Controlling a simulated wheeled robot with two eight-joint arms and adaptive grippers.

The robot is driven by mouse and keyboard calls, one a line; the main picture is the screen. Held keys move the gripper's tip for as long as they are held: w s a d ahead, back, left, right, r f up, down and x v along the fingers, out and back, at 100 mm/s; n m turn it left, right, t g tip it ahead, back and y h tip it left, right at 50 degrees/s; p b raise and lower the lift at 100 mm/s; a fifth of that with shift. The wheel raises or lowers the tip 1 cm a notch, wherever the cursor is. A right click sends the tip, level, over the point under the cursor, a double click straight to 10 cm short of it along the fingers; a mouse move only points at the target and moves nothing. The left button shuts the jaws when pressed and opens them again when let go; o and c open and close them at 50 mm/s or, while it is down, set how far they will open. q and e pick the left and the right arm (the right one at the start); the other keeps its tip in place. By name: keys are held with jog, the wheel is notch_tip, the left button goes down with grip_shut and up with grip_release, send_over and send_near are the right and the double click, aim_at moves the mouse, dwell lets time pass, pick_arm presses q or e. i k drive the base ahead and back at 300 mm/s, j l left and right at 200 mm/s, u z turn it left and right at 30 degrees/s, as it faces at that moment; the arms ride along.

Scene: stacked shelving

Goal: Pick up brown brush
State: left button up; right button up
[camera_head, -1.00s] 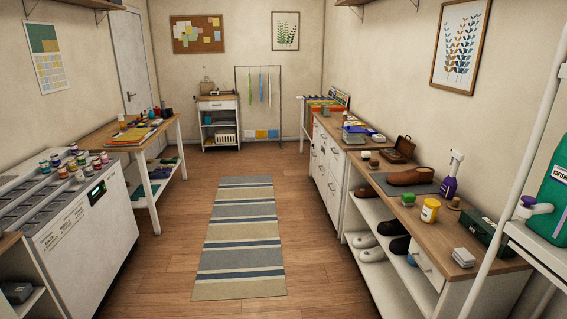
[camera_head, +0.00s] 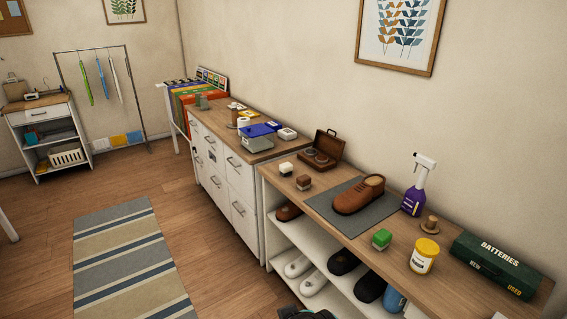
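A small block-shaped brush with a brown top (camera_head: 303,182) sits on the wooden top of the shoe bench, near its front left edge. A similar brush with a pale top (camera_head: 286,169) is just behind it to the left, and one with a green top (camera_head: 381,239) is nearer to me. A round brown piece with a knob (camera_head: 430,224) stands by the spray bottle; I cannot tell if it is a brush. No gripper fingers show. Only a small dark part, perhaps of my own arm, shows at the bottom edge.
On the bench top (camera_head: 352,246) are a brown shoe (camera_head: 359,195) on a grey mat (camera_head: 334,220), a purple spray bottle (camera_head: 416,188), a yellow-lidded tub (camera_head: 424,256), a green batteries box (camera_head: 497,265) and an open brown case (camera_head: 323,150). Shoes fill the shelf below. Floor is free at left.

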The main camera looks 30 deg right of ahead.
aim_at(304, 182)
jog(key=i+j+z, duration=0.15)
jog(key=i, duration=1)
jog(key=i+z, duration=0.5)
jog(key=z, duration=0.2)
jog(key=i+j+z, duration=0.1)
jog(key=z, duration=0.2)
jog(key=i+j, duration=0.05)
jog(key=i, duration=0.05)
